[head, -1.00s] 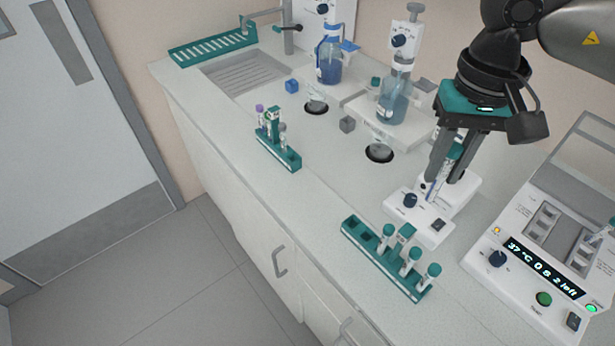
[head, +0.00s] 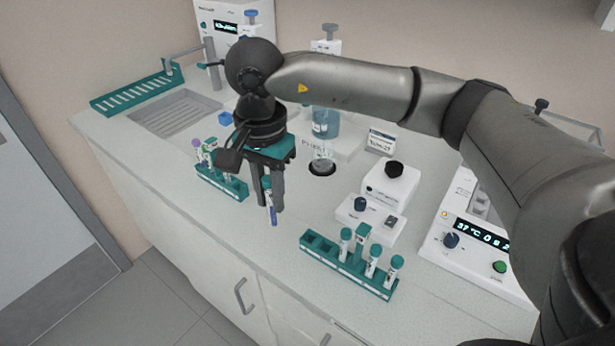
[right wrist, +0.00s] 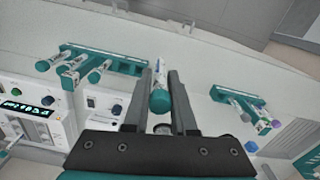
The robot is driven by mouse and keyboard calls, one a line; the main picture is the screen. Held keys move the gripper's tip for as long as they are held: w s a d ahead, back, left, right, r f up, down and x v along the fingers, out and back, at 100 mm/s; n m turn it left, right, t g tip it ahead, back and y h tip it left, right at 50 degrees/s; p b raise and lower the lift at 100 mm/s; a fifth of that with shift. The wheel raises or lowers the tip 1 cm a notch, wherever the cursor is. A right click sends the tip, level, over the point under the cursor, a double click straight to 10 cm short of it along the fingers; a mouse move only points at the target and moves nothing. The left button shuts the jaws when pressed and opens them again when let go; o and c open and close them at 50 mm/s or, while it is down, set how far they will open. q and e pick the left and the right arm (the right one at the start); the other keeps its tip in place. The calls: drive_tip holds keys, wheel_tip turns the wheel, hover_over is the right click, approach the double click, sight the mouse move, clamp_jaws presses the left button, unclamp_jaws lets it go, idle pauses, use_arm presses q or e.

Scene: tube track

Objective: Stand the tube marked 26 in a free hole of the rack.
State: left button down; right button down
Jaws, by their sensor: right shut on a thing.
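My right gripper (head: 266,205) is shut on a tube with a teal cap and a blue lower end (head: 274,215). It hangs near upright above the bench, between two teal racks. In the right wrist view the teal cap (right wrist: 160,99) shows between the fingers (right wrist: 162,90); I cannot read its number. The front rack (head: 345,274) holds several teal-capped tubes, and holes at its left end look empty. It is also in the right wrist view (right wrist: 120,62). The far-left rack (head: 232,190) holds several tubes, one purple-capped, and is partly hidden by my gripper. My left gripper is not in view.
A white device with a black round top (head: 394,170) stands behind the front rack. A white 37 °C block (head: 467,240) is at the right, partly behind my arm. A sink (head: 178,115) and drying rack (head: 138,92) are at the back left. Bench between the racks is clear.

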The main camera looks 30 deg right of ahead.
drive_tip(key=d+f+m+p, duration=0.2)
drive_tip(key=d+f+m, duration=0.1)
drive_tip(key=m, duration=0.8)
drive_tip(key=d+f+m+p, duration=0.2)
drive_tip(key=d+f+m, duration=0.2)
drive_tip(key=m, duration=0.6)
drive_tip(key=shift+s+d+f+m+p, duration=0.15)
drive_tip(key=shift+s+d+m+p, duration=0.1)
drive_tip(key=shift+m+p, duration=0.15)
drive_tip(key=shift+f+b, duration=0.5)
drive_tip(key=shift+b, duration=0.05)
idle(0.5)
drive_tip(key=shift+f+b, duration=0.45)
drive_tip(key=shift+f, duration=0.15)
drive_tip(key=shift+f+b, duration=0.5)
